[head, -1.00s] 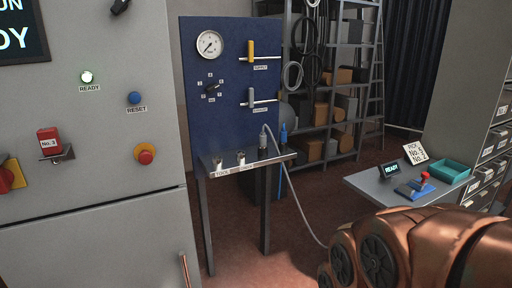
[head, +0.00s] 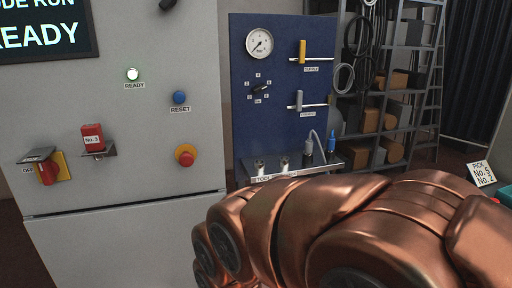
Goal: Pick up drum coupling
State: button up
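A small metal shelf (head: 332,159) juts from the blue panel (head: 285,120) in the middle of the head view. A grey cylindrical coupling (head: 308,147) stands on it, joined to a pale hose (head: 321,142). A blue fitting (head: 332,143) stands to its right. Two short metal fittings (head: 260,167) (head: 284,164) stand along the shelf's front edge above partly hidden labels. I cannot read which of these is the drum coupling. My copper arm crosses the lower right, below and in front of the shelf. My gripper's fingers are not in view.
The grey cabinet (head: 120,235) at left carries a red No.3 block (head: 92,138), a red stop button (head: 185,155) and a blue reset button (head: 180,97). Storage racks (head: 428,100) stand behind right. A sign (head: 481,173) and teal tray edge (head: 505,196) show at far right.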

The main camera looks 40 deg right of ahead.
aim_at(308, 151)
jog(key=u, duration=0.2)
jog(key=i, duration=0.65)
jog(key=z, duration=0.75)
jog(key=i, duration=0.75)
jog(key=z, duration=0.85)
